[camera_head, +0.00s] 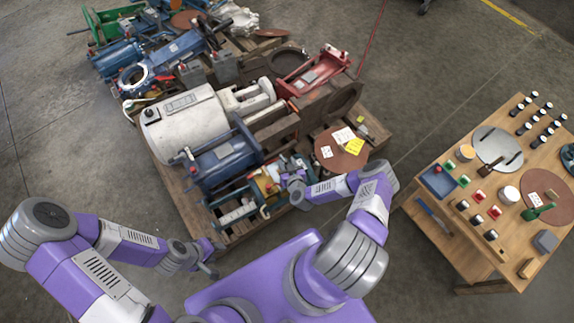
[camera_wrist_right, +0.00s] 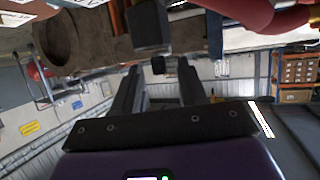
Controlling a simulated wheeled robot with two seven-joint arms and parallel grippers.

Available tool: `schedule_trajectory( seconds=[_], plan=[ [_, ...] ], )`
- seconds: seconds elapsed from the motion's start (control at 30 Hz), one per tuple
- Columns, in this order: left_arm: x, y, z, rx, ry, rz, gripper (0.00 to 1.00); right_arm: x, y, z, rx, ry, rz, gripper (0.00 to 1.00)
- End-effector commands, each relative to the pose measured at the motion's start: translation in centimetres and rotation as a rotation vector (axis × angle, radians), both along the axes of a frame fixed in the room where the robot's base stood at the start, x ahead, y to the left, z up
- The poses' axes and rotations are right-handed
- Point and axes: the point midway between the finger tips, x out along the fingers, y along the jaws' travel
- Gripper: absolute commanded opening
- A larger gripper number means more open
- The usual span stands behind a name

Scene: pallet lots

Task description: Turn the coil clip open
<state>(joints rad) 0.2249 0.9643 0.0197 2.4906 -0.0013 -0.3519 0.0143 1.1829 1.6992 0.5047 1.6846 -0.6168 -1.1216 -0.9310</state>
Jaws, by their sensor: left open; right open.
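I cannot make out the coil clip for certain in either view. In the head view my right gripper (camera_head: 284,180) is at the near edge of the loaded pallet (camera_head: 228,238), beside a cluster of small red, yellow and blue parts (camera_head: 262,186). In the right wrist view the open right gripper (camera_wrist_right: 160,78) has its two dark fingers apart. A dark square block (camera_wrist_right: 148,26) is beyond the fingertips, with a small black piece (camera_wrist_right: 158,65) below it. Whether either touches the fingers is unclear. My left gripper (camera_head: 210,270) is open and low, off the pallet's near side.
A white motor (camera_head: 183,124), a blue machine (camera_head: 226,162) and a red frame (camera_head: 316,72) crowd the pallet. A brown disc (camera_head: 335,158) with cards lies at its right. A wooden table (camera_head: 436,210) with jars and tools stands at right. Grey floor between is clear.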

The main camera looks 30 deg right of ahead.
Motion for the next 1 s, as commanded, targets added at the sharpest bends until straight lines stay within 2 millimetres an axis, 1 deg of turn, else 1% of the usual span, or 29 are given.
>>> schedule_trajectory(
  seconds=[0.1, 0.3, 0.37, 0.5, 0.6, 0.83, 1.0],
  plan=[
    [-0.01, 0.00, -0.19, 0.000, 0.000, 0.000, 0.43, 0.35, -0.10, -0.18, 0.000, 0.001, 0.000, 0.42],
    [0.00, -0.01, -0.14, 0.000, 0.000, 0.000, 0.43, 0.38, -0.09, -0.11, 0.000, 0.001, 0.000, 0.42],
    [-0.01, -0.01, -0.14, 0.000, 0.000, 0.000, 0.43, 0.37, -0.09, -0.10, 0.000, 0.001, 0.000, 0.34],
    [0.00, -0.01, -0.14, 0.000, 0.000, 0.000, 0.43, 0.36, -0.09, -0.11, 0.000, 0.001, 0.000, 0.13],
    [0.00, -0.01, -0.14, 0.000, 0.000, 0.000, 0.43, 0.34, -0.08, -0.11, 0.000, 0.001, 0.000, 0.00],
    [-0.01, -0.01, -0.02, 0.000, 0.000, 0.000, 0.43, 0.35, -0.01, -0.08, 0.001, 0.001, -0.004, 0.00],
    [0.00, 0.00, 0.62, 0.000, 0.000, 0.000, 0.43, 0.44, 0.36, 0.10, 0.000, 0.000, -0.043, 0.00]
  ],
)
